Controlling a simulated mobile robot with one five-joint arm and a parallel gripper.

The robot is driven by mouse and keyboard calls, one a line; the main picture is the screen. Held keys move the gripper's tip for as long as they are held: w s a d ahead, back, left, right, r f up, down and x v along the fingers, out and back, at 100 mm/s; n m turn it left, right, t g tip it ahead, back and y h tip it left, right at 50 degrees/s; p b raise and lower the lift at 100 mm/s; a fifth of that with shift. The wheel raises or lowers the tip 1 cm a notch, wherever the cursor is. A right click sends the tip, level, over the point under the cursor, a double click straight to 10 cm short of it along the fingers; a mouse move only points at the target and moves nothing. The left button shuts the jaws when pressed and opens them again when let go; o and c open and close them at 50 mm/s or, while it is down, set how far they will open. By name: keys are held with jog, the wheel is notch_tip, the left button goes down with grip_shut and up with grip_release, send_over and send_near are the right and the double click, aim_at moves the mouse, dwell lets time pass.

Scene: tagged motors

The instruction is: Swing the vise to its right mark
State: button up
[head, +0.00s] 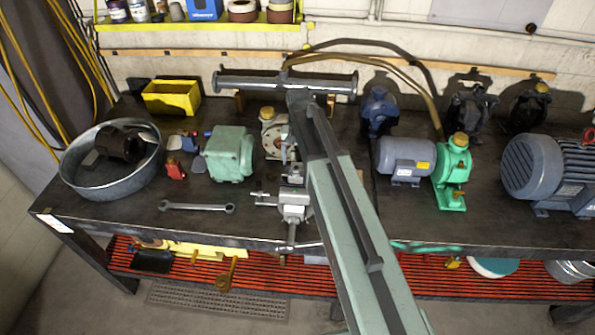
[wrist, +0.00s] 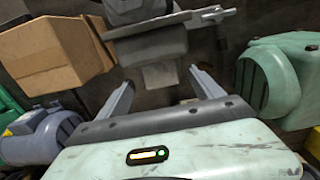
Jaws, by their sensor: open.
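The vise (head: 292,205) is a grey metal tool with a thin handle at the front edge of the workbench, left of my arm. In the wrist view, a grey body with a pale metal bar, which looks like the vise (wrist: 150,45), lies just beyond the fingertips. My gripper (wrist: 163,78) is open, its two fingers apart with nothing held between them. I cannot tell whether it touches the vise. A small pale block or patch shows between the fingers. I cannot make out the right mark.
A pale green motor (head: 230,153) stands left of the vise; a blue-grey motor (head: 405,158) and green pump (head: 453,175) stand right. A cardboard box (wrist: 58,50) is close in the wrist view. A wrench (head: 197,207) and round metal tub (head: 100,190) lie farther left.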

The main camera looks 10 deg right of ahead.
notch_tip(320, 180, down, 2)
jog(key=shift+f+b, duration=0.25)
jog(key=shift+b, duration=0.35)
jog(key=shift+r, duration=0.15)
jog(key=shift+c, duration=0.3)
grip_shut()
jog(key=shift+a, duration=0.1)
